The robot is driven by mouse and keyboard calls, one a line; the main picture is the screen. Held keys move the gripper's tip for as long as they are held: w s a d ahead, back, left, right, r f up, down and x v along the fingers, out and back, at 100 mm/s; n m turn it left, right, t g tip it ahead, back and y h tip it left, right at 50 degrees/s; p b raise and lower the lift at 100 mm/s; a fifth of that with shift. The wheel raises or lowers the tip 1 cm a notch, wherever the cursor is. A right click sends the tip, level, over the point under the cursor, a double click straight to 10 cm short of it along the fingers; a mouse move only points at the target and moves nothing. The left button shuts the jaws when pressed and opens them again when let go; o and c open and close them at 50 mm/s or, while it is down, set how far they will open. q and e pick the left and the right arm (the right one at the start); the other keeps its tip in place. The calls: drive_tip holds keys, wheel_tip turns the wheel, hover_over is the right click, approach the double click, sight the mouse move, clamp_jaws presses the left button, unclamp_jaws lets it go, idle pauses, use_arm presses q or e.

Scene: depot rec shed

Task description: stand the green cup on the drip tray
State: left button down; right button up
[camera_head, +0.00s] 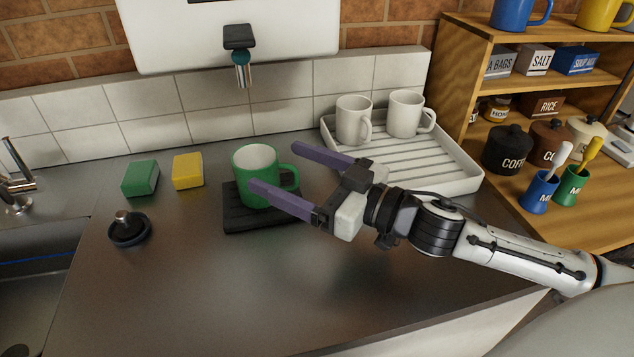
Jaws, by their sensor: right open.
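The green cup (249,165) stands upright, its handle pointing right. It appears to rest on the black ribbed drip tray (236,219), which lies on the steel counter. My right gripper (286,167) is open and comes in from the right. Its near purple finger passes in front of the cup's lower body and hides part of it. Its far finger lies behind and to the right of the cup, near the handle. I cannot tell whether either finger touches the cup. My left gripper is not in view.
A spout (241,70) hangs from the white wall unit behind the cup. A white ribbed tray (455,185) holds two white mugs at the back right. A green block (140,178), a yellow block (187,171) and a black plug (129,229) lie left. The front counter is clear.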

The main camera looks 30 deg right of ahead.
drive_tip(key=shift+b+v, duration=0.3)
drive_tip(key=shift+v, duration=2.5)
